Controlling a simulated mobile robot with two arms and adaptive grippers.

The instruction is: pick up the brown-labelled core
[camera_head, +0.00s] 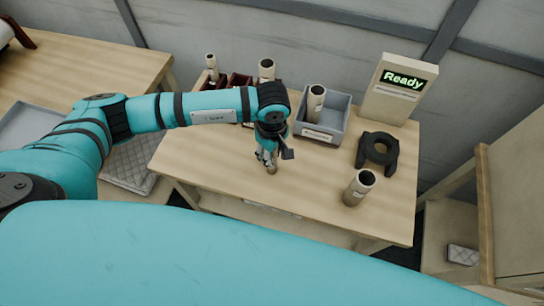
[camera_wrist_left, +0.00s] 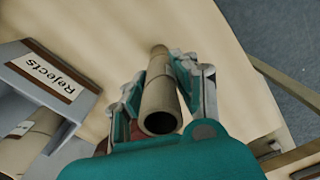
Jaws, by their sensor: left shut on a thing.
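My left gripper (camera_head: 268,160) is over the middle of the table and is shut on a tan core. In the left wrist view the core (camera_wrist_left: 159,98) lies between the two fingers (camera_wrist_left: 165,88), its dark hollow end facing the camera. In the head view the gripper mostly hides this core. I cannot make out its label colour. Another core (camera_head: 358,188) stands upright on the table at the right; its label colour is not clear. My right gripper is not in view.
A grey bin (camera_head: 338,126) at the back holds a core (camera_head: 315,101); its label reads Rejects in the left wrist view (camera_wrist_left: 45,75). Dark red-brown bins and two cores (camera_head: 212,66) (camera_head: 266,70) stand left of it. A black fixture (camera_head: 377,150) and a Ready display (camera_head: 403,80) are right.

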